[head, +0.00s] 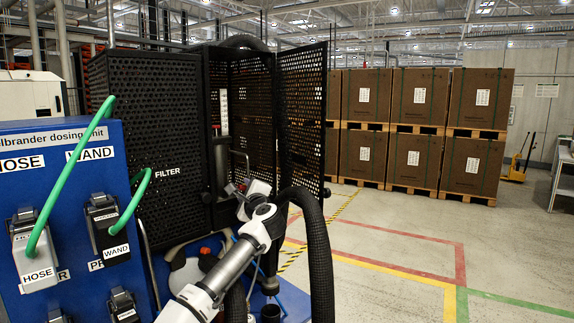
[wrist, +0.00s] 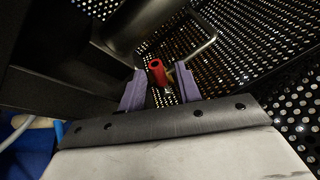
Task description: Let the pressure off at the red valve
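In the head view my arm reaches into the open black mesh cabinet, and I cannot make out the valve there.
Perforated black panels (head: 302,110) stand close around my arm, and a thick dark pipe (wrist: 128,22) is near the fingers. A blue dosing unit (head: 80,210) with green hoses (head: 72,175) stands left.

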